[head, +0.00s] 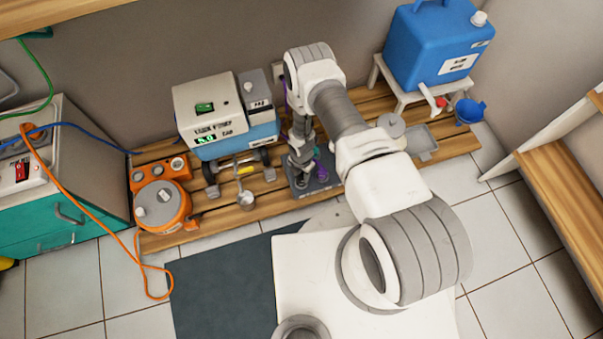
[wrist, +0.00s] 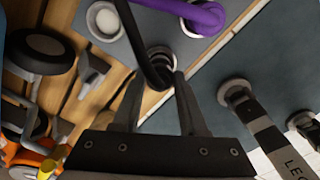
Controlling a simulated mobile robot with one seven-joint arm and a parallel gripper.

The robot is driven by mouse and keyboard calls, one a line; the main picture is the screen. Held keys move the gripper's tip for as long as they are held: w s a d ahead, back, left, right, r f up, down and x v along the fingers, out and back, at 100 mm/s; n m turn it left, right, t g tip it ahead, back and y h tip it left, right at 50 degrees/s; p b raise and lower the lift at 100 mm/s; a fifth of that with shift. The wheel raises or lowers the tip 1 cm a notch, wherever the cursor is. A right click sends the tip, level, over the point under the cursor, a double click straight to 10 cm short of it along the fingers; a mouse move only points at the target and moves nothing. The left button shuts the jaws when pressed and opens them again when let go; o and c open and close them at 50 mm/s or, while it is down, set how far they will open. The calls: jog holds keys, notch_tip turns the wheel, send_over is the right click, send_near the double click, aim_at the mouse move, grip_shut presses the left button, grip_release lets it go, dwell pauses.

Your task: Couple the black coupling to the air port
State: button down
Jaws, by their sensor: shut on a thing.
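My gripper (wrist: 158,84) points down over a grey plate (wrist: 213,47) and is shut on the black coupling. The coupling's black hose (wrist: 134,38) curves between the fingertips in the wrist view. Its lower end is at a round metal collar (wrist: 161,54) on the plate; whether it is seated there I cannot tell. A purple hose (wrist: 207,16) stands in a neighbouring collar, and a pale round fitting (wrist: 104,20) shows to the left. I cannot tell which fitting is the air port. In the head view my gripper (head: 301,158) partly hides the plate (head: 322,184).
A white and blue unit (head: 222,112) stands left of my gripper on the slatted wooden platform (head: 262,216). An orange round device (head: 161,206) is farther left. A blue canister (head: 438,46) on a white stand is right. In the wrist view, a grey striped part (wrist: 267,133) stands right.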

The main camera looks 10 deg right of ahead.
aim_at(301, 175)
jog(key=shift+f, duration=0.65)
jog(key=shift+c, duration=1.8)
grip_release()
notch_tip(301, 175, up, 18)
jog(key=p, duration=0.6)
jog(key=shift+f+p, duration=0.25)
jog(key=shift+p, duration=0.15)
